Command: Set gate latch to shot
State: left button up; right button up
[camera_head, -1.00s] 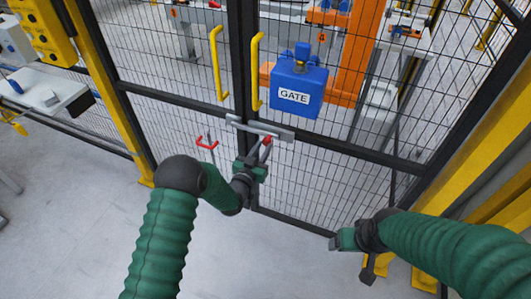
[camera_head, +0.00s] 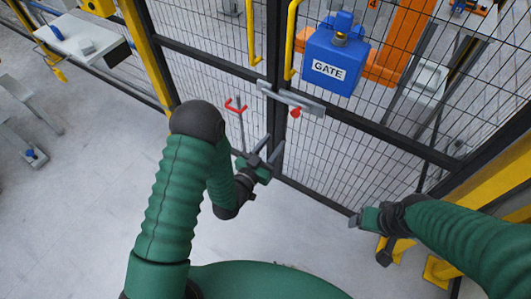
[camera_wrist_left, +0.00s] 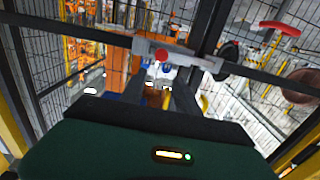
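The gate latch (camera_head: 312,106) is a grey bar across the dark middle posts of the mesh gate, with a red knob (camera_head: 295,112) hanging under it. In the left wrist view the latch bar (camera_wrist_left: 190,58) and red knob (camera_wrist_left: 161,55) lie beyond the fingertips, seen upside down. My left gripper (camera_head: 270,146) is below the knob, apart from it. Its two fingers are spread with nothing between them. My right gripper (camera_head: 356,220) is low at the right, away from the latch; its finger opening is too small to make out.
A blue box marked GATE (camera_head: 332,62) is on the gate above the latch. Yellow handles (camera_head: 291,40) stand beside the middle posts. A red forked piece (camera_head: 236,105) shows left of the latch. A white table (camera_head: 82,38) stands at the left; the floor before the gate is clear.

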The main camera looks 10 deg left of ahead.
pick_arm(q)
jog(key=s+a+r+g+y+p, duration=0.4)
jog(key=s+a+r+g+p, duration=0.1)
jog(key=a+g+p, duration=0.15)
jog(key=s+a+r+n+g+p, duration=0.1)
jog(key=s+r+g, duration=0.2)
jog(key=s, duration=0.4)
jog(key=s+a+r+n+g+y+p, duration=0.1)
jog(key=s+r+g, duration=0.3)
jog(key=s, duration=0.4)
jog(key=shift+s+a+n+g+y+p, duration=0.3)
jog(key=shift+a+n+g+p, duration=0.15)
jog(key=shift+n, duration=0.35)
pick_arm(e)
jog(key=w+v, duration=0.2)
jog(key=v, duration=0.7)
jog(key=shift+a+r, duration=0.2)
jog(key=shift+a, duration=0.05)
jog(key=shift+w, duration=0.1)
